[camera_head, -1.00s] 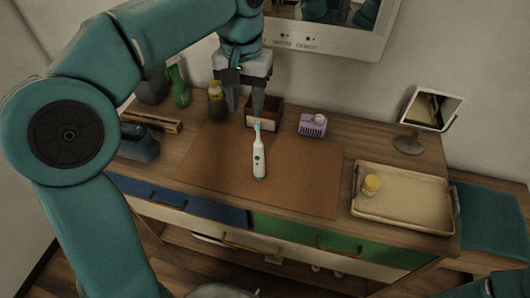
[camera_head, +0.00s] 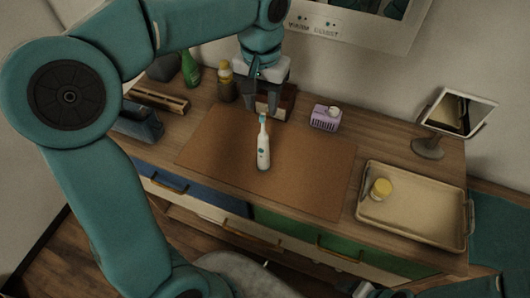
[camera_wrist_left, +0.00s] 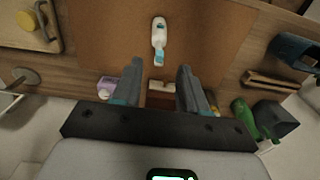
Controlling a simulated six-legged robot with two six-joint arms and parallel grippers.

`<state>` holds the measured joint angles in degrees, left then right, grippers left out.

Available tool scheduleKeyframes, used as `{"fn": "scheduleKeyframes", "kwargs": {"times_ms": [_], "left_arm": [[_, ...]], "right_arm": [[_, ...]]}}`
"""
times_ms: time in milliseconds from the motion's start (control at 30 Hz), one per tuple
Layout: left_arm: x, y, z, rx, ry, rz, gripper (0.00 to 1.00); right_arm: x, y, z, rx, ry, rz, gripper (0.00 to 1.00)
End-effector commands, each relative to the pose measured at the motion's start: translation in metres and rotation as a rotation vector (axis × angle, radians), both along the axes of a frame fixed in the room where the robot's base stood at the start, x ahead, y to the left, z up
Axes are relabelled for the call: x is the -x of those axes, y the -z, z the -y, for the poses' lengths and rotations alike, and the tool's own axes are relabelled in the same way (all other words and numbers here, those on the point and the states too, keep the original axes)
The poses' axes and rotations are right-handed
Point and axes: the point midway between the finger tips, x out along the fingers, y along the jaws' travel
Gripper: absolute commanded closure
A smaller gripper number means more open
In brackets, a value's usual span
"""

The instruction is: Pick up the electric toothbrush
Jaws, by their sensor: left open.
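The electric toothbrush (camera_head: 263,152) is white with a light blue head and stands out on the brown mat (camera_head: 310,180) on the dresser top. It also shows in the left wrist view (camera_wrist_left: 159,36), beyond the fingertips. My left gripper (camera_head: 262,114) is open and empty, with its fingers pointing down above the back of the mat, behind the toothbrush head. In the left wrist view the two fingers (camera_wrist_left: 160,72) are spread apart, and the toothbrush lies roughly in line with the gap between them.
A small wooden box (camera_head: 284,101) stands close behind my left gripper. A purple holder (camera_head: 325,118), a brown bottle (camera_head: 226,82) and a green bottle (camera_head: 190,70) stand along the back. A tray (camera_head: 415,222) with a yellow-lidded jar (camera_head: 381,189) and a mirror (camera_head: 458,112) are at right.

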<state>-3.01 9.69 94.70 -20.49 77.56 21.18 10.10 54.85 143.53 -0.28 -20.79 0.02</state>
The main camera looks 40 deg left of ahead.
Motion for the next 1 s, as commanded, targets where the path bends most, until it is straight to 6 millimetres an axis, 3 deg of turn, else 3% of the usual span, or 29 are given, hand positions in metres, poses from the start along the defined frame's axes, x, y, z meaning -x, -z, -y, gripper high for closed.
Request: {"fn": "scheduleKeyframes", "kwargs": {"times_ms": [100,267,533,833,867,967,1000], "left_arm": [[0.0,0.017,0.0,-0.001,0.0,-0.002,0.57],[-0.002,0.028,0.001,-0.001,0.0,-0.002,0.57],[-0.007,0.068,0.001,-0.001,0.0,-0.002,0.57],[-0.008,0.075,0.002,0.0,0.001,0.001,0.57],[-0.008,0.075,0.002,0.0,0.001,0.001,0.64],[-0.008,0.075,0.002,0.0,0.001,0.001,0.96],[-0.008,0.075,0.002,0.0,0.001,0.001,1.0]], "right_arm": [[0.0,0.001,0.0,0.0,0.0,0.001,0.31],[0.0,-0.001,0.0,0.0,0.0,0.0,0.31],[0.0,-0.007,0.0,0.0,0.0,0.001,0.31],[0.0,-0.007,0.0,0.0,0.0,0.0,0.31],[0.0,-0.007,0.0,0.0,0.0,0.0,0.31],[0.0,-0.007,0.0,0.0,0.0,0.0,0.31],[0.0,-0.007,0.0,0.0,0.0,0.0,0.31]]}}
